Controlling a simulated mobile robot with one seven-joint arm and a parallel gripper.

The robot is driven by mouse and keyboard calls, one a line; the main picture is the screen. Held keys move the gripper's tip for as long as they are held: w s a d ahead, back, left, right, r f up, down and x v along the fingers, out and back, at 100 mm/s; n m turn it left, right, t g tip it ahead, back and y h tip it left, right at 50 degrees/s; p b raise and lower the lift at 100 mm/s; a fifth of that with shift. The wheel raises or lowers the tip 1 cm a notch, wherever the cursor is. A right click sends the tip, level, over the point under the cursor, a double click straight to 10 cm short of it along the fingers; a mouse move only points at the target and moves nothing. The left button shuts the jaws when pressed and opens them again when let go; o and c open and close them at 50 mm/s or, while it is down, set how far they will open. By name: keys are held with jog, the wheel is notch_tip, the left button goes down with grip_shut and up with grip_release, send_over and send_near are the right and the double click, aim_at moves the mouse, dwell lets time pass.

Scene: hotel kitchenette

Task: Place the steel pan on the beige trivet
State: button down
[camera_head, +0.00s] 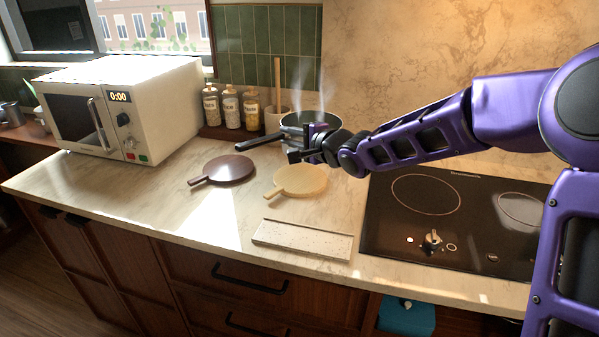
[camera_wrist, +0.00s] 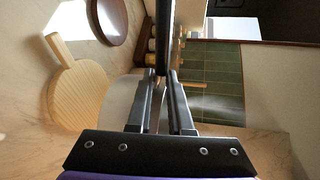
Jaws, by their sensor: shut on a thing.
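The steel pan (camera_head: 318,119) is at the back of the counter, with its dark handle (camera_head: 258,141) pointing left. My gripper (camera_head: 296,154) is shut on the pan handle; in the wrist view the handle (camera_wrist: 163,45) runs between my fingers (camera_wrist: 162,100). The pan looks level, with faint steam above it, and my gripper hides part of its side. The beige trivet (camera_head: 300,181), a round board with a short handle, lies empty on the counter in front of the pan. It also shows at left in the wrist view (camera_wrist: 80,95).
A dark brown trivet (camera_head: 229,168) lies left of the beige one. A speckled tray (camera_head: 303,240) lies at the counter's front. The cooktop (camera_head: 450,220) is at right, the microwave (camera_head: 125,105) at left. Several jars (camera_head: 231,107) and a utensil crock (camera_head: 274,120) stand behind.

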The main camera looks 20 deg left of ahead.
notch_tip(320, 180, down, 10)
jog(key=b, duration=0.3)
jog(key=shift+a+r, duration=0.25)
jog(key=shift+a, duration=0.05)
jog(key=shift+s+f, duration=0.1)
jog(key=c, duration=0.8)
grip_release()
jog(key=shift+s+f, duration=0.1)
jog(key=shift+f, duration=0.1)
jog(key=shift+r, duration=0.1)
jog(key=p+v, duration=0.2)
jog(key=v, duration=1)
jog(key=shift+d, duration=0.1)
